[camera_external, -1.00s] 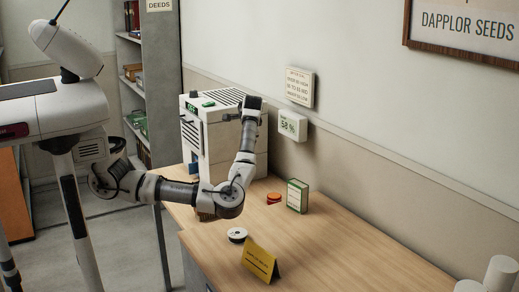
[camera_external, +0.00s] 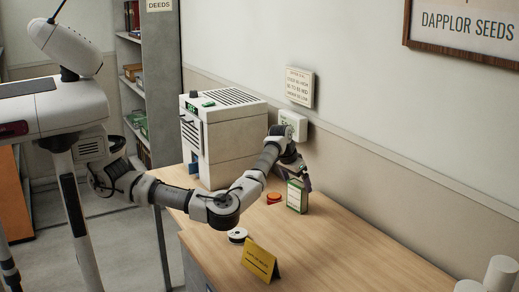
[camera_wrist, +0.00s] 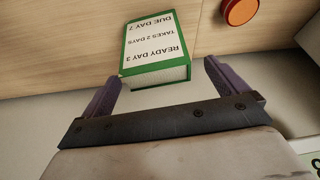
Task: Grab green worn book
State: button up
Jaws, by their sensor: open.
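A green block (camera_external: 297,196) with a white printed face stands upright on the wooden counter by the wall. It has a book's size, but I cannot tell whether it is a worn book. In the wrist view the green block (camera_wrist: 155,55) shows a white face reading "READY DAY 3, TAKES 2 DAYS, DUE DAY 7". My gripper (camera_external: 298,176) is at its top in the external view. In the wrist view my gripper (camera_wrist: 161,70) is open, with one purple finger on either side of the block's near end. No grip on it shows.
A round orange object (camera_external: 273,198) lies left of the block. A grey-white machine (camera_external: 235,140) stands behind on the counter. A white disc (camera_external: 237,235) and a yellow card (camera_external: 260,260) are nearer the front. A shelf (camera_external: 160,90) holds books.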

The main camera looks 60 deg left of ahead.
aim_at(299, 192)
jog(key=shift+s+d+p+x, duration=0.15)
jog(key=shift+p+x, duration=0.25)
jog(key=shift+x, duration=0.55)
jog(key=shift+s+d+p+x, duration=0.1)
jog(key=shift+p+x, duration=0.25)
jog(key=shift+x, duration=0.55)
jog(key=shift+s+d+p+x, duration=0.15)
jog(key=shift+p+x, duration=0.25)
jog(key=shift+x, duration=0.55)
jog(key=shift+a+f, duration=0.1)
jog(key=shift+f, duration=0.05)
jog(key=shift+c, duration=0.5)
jog(key=c, duration=1.1)
jog(key=shift+o, duration=0.2)
